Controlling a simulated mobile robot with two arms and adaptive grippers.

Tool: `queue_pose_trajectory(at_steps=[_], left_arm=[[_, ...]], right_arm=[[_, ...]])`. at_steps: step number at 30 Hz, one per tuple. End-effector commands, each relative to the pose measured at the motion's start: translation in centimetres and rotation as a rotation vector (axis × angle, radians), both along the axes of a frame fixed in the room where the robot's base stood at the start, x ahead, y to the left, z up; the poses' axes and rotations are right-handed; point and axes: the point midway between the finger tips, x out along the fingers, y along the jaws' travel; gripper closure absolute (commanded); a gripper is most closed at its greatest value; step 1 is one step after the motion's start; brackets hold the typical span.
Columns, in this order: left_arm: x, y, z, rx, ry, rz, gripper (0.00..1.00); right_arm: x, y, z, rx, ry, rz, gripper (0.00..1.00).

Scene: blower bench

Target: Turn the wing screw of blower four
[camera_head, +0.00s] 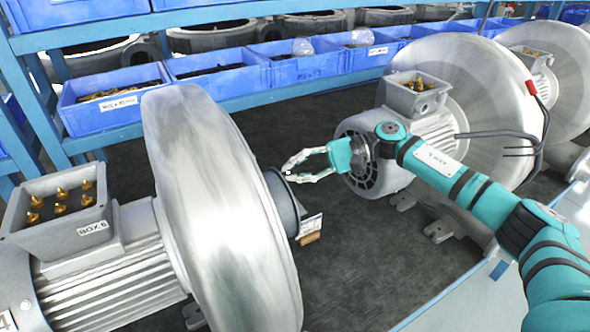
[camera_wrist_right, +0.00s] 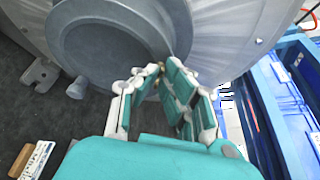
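Blower four (camera_head: 205,200) is the large grey fan at the left, with a "4" label (camera_head: 6,322) on its motor end. Its round inlet pipe (camera_head: 283,200) faces my right gripper (camera_head: 287,175). In the right wrist view the inlet pipe (camera_wrist_right: 110,45) fills the upper middle. A small brass-coloured piece, seemingly the wing screw (camera_wrist_right: 160,70), shows at the pipe's edge between the fingertips of my right gripper (camera_wrist_right: 164,70). The tips are close together on it; the fingers hide most of it. My left gripper is in neither view.
More blowers (camera_head: 455,110) stand on the right, partly behind my right arm. Blue bins (camera_head: 215,85) line the rack at the back. A wooden-handled tag (camera_head: 309,229) shows by the inlet pipe. Dark bench mat (camera_head: 350,265) is bare between the blowers.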

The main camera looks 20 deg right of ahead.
Motion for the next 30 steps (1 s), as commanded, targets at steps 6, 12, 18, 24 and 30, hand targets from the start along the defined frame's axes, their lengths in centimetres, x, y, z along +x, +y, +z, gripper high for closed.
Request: queue_pose_trajectory(at_steps=[6, 12, 18, 24, 30], left_arm=[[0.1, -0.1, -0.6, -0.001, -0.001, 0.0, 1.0], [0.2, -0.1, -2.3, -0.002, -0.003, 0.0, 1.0], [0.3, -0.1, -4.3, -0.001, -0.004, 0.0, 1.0], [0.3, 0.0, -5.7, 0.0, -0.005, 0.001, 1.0], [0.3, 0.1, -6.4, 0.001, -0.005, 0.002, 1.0]], right_arm=[[0.0, 0.1, -0.3, -0.007, 0.023, 0.001, 1.0], [0.1, 0.1, -0.5, -0.024, 0.11, 0.001, 1.0], [0.2, 0.2, -0.5, -0.053, 0.255, 0.003, 1.0], [0.3, 0.2, -0.4, -0.082, 0.402, 0.004, 1.0], [0.4, 0.3, -0.3, -0.107, 0.519, 0.004, 1.0]])
